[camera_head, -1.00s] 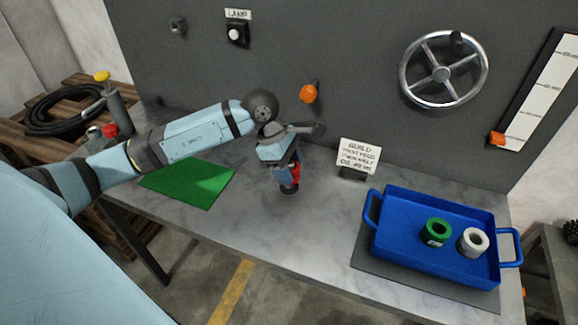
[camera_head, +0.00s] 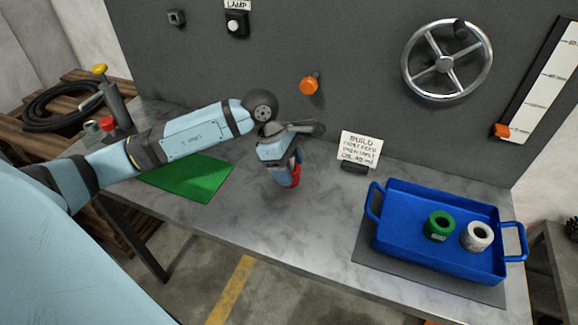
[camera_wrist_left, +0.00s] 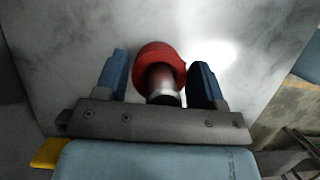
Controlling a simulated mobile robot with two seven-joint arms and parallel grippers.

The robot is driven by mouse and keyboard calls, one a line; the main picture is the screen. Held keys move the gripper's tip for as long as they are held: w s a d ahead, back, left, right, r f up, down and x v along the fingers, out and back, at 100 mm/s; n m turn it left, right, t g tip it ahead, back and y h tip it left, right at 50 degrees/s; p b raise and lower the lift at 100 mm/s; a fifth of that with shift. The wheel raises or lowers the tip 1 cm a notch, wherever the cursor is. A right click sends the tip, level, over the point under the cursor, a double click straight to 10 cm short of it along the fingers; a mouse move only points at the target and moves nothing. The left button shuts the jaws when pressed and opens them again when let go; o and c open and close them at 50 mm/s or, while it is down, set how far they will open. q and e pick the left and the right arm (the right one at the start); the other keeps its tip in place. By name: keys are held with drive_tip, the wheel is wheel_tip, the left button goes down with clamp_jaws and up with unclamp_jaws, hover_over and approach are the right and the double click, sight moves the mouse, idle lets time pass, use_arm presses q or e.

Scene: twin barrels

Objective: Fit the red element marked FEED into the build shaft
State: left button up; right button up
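The red element (camera_head: 293,180) sits low at the bench top under my left gripper (camera_head: 282,166), which hides its upper part. In the left wrist view, the red element (camera_wrist_left: 163,54) is a ring around a shiny metal shaft (camera_wrist_left: 163,80). My left gripper's blue fingers (camera_wrist_left: 158,76) stand on either side of the ring and shaft, with a gap visible at the left finger. The fingers look open. No FEED marking is readable. My right gripper is in neither view.
A blue tray (camera_head: 394,248) on the right holds a green ring (camera_head: 439,226) and a white ring (camera_head: 477,237). A BUILD sign (camera_head: 359,149) stands behind it. A green mat (camera_head: 200,180) lies left. A handwheel (camera_head: 446,64) and an orange knob (camera_head: 309,86) are on the back panel.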

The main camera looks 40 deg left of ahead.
use_arm(q)
drive_tip(key=o, duration=0.3)
drive_tip(key=shift+s+f, duration=0.1)
drive_tip(key=v, duration=1.4)
